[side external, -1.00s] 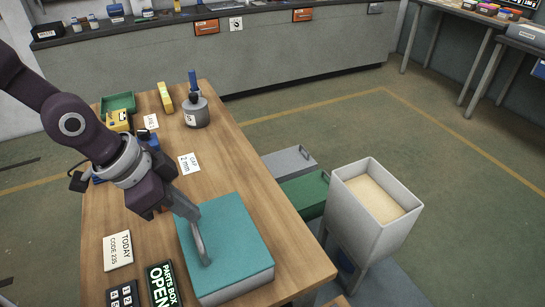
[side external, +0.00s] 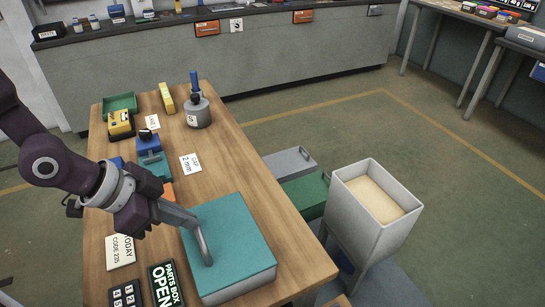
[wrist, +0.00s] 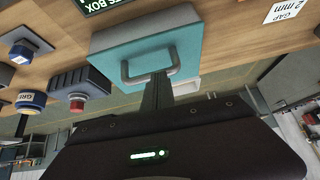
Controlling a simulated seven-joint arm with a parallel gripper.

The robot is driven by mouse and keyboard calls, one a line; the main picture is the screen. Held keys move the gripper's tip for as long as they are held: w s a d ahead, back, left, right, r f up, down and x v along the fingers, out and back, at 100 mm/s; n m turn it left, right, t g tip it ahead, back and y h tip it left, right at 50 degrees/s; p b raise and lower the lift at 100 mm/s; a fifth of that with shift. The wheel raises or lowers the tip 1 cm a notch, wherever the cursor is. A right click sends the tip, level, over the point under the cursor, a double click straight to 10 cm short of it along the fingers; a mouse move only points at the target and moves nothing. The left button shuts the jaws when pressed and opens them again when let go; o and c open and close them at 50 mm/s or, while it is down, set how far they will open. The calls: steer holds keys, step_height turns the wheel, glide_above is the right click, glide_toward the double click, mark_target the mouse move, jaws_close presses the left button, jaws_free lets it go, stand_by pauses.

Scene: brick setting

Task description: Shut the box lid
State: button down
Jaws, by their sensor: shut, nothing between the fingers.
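The box (side external: 240,287) is light grey and stands near the table's front right edge. Its teal lid (side external: 243,232) lies flat over it, with no clear gap showing in the side view. A grey bar handle (side external: 204,245) stands on the lid. The teal lid (wrist: 185,40) and handle (wrist: 150,78) also show in the wrist view. My gripper (side external: 194,219) is shut and empty, its fingertips close to the handle's upper end at the lid's left side. I cannot tell whether they touch. In the wrist view, my fingers (wrist: 158,90) point at the handle.
A black "PARTS BOX OPEN" sign (side external: 165,285), a keypad (side external: 125,295) and a "TODAY" card (side external: 120,252) lie left of the box. A teal-and-blue device (side external: 151,155) and a grey canister (side external: 198,112) stand farther back. A tall bin (side external: 375,225) stands beside the table.

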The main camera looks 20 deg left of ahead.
steer(key=shift+s+a+f+g, duration=0.45)
steer(key=shift+s+f, duration=0.15)
steer(key=shift+f, duration=0.15)
steer(key=shift+r, duration=0.15)
steer(key=shift+w+d+r+v, duration=0.4)
steer(key=shift+d+v, duration=0.1)
steer(key=shift+v, duration=3.1)
steer(key=s+a+n+y, duration=0.2)
steer(key=a+y, duration=0.3)
steer(key=a, duration=0.2)
steer(key=s+a+r+n+t, duration=0.1)
steer(key=s+a+r+n, duration=0.2)
steer(key=s+r+n, duration=0.4)
steer(key=s+r, duration=0.3)
steer(key=r, duration=0.1)
steer(key=shift+s+a, duration=0.3)
steer(key=shift+s, duration=0.05)
